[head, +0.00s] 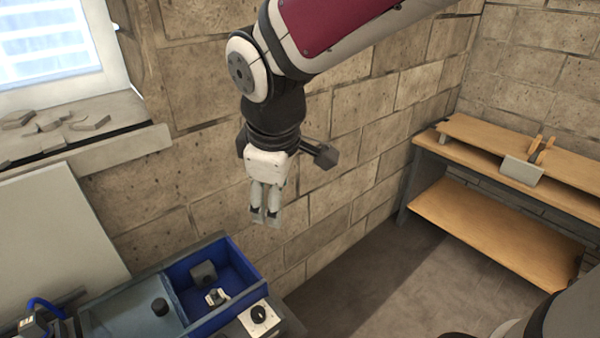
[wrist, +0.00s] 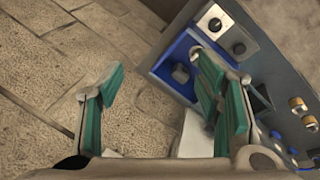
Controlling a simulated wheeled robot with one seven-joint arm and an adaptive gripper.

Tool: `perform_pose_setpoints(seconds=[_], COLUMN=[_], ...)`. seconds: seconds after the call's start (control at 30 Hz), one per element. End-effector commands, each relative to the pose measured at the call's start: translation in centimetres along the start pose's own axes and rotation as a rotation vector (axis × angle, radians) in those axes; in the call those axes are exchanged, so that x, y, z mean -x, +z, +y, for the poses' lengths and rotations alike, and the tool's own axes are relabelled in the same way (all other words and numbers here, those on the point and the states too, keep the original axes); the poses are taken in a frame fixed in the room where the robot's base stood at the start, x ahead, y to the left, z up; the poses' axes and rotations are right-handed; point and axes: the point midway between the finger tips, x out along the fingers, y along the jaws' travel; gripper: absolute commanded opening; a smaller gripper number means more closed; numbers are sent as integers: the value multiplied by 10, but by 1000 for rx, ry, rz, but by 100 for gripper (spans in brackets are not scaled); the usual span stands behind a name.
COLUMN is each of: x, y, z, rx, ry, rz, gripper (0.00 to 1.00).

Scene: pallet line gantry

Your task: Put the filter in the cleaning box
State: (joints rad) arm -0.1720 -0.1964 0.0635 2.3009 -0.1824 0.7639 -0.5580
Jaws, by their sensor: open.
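A blue open box (head: 244,268), which looks like the cleaning box, stands at the lower middle of the head view. Inside it are a dark grey block (head: 203,273) and a small white-and-dark piece (head: 217,297). I cannot tell for sure which of these is the filter. My gripper (head: 265,216) is open and empty, pointing down above and behind the box. In the wrist view my gripper's green-padded fingers (wrist: 160,68) are apart, with the blue box (wrist: 163,70) partly behind the right finger.
A white unit with a black knob (head: 258,315) adjoins the box's front right. A stone wall (head: 340,160) stands close behind my gripper. A wooden bench (head: 490,215) is at the right. Open floor (head: 370,285) lies between. Brass-coloured cylinders (wrist: 297,104) show at the wrist view's right.

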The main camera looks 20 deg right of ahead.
Motion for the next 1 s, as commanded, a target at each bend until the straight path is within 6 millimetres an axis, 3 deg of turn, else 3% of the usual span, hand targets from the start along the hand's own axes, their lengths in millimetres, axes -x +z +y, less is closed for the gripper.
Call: perform_pose_setpoints(seconds=[0.03, 0.2, 0.4, 0.6, 1.0], x=[17, 55, 80, 87, 87], y=[15, 59, 94, 106, 106], z=[0, -12, -33, -43, -44], rx=[-109, -471, -790, -918, -924], ry=[16, 36, 32, 22, 21], rz=[23, 93, 171, 204, 205], gripper=[59, 59, 59, 59, 59])
